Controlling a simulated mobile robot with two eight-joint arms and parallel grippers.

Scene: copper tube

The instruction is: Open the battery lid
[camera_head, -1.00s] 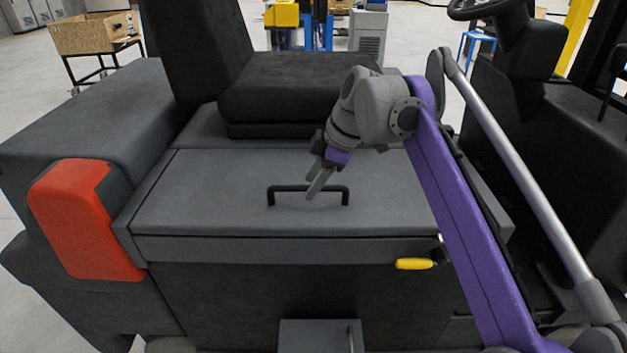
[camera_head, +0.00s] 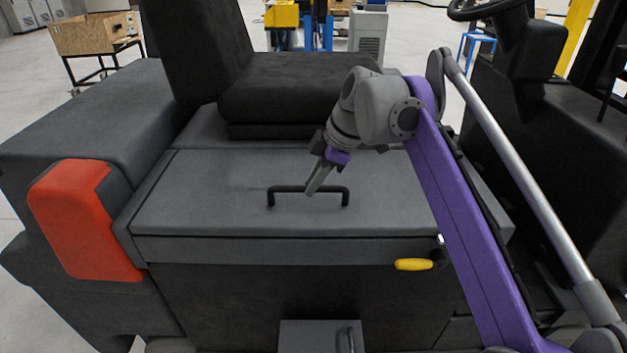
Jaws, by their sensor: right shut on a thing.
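The battery lid (camera_head: 220,206) is a wide dark grey panel on the vehicle, lying flat and closed. A black bar handle (camera_head: 283,189) stands up from its middle. My right gripper (camera_head: 315,188) reaches down from the upper right, its fingers shut on the handle's top bar. The fingers hide a short part of the bar. My left gripper is not in view.
A black seat (camera_head: 290,88) stands right behind the lid. A red block (camera_head: 82,220) is on the left corner of the vehicle. A yellow lever (camera_head: 414,264) sticks out below the lid's front edge. The steering column (camera_head: 525,60) is at the right.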

